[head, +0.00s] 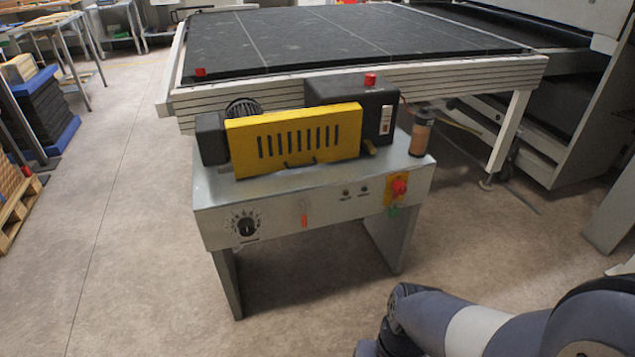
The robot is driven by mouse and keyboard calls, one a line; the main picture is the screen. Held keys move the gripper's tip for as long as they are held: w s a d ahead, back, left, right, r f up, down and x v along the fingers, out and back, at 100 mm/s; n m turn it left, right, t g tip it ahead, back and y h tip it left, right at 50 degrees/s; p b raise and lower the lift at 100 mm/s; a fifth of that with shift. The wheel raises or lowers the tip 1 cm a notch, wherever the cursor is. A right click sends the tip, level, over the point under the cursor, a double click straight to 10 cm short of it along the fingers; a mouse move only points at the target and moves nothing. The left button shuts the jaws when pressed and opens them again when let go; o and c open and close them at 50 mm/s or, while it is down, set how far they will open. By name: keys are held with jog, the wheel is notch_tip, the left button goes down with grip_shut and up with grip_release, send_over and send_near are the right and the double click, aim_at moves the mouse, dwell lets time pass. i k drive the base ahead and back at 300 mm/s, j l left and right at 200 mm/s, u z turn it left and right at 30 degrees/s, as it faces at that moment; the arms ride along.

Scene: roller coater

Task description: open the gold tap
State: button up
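The roller coater (310,185) stands in the middle of the head view, a grey metal stand with a black and yellow roller unit on top. A small gold piece that looks like the tap (370,148) sits at the right end of the yellow slotted cover (295,138), below the black box. It is too small to tell how its handle is turned. My arm shows at the lower right, well apart from the machine. My gripper is out of view.
The front panel has a black dial (246,226) and a red knob on a yellow plate (399,187). A cylindrical container (421,133) stands at the right end of the top. A large black-topped table (320,40) is behind. The floor (130,260) in front is clear.

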aim_at(370, 148)
jog(key=i+l, duration=0.15)
jog(key=i, duration=0.5)
jog(key=i+l+z, duration=0.15)
jog(key=i, duration=0.5)
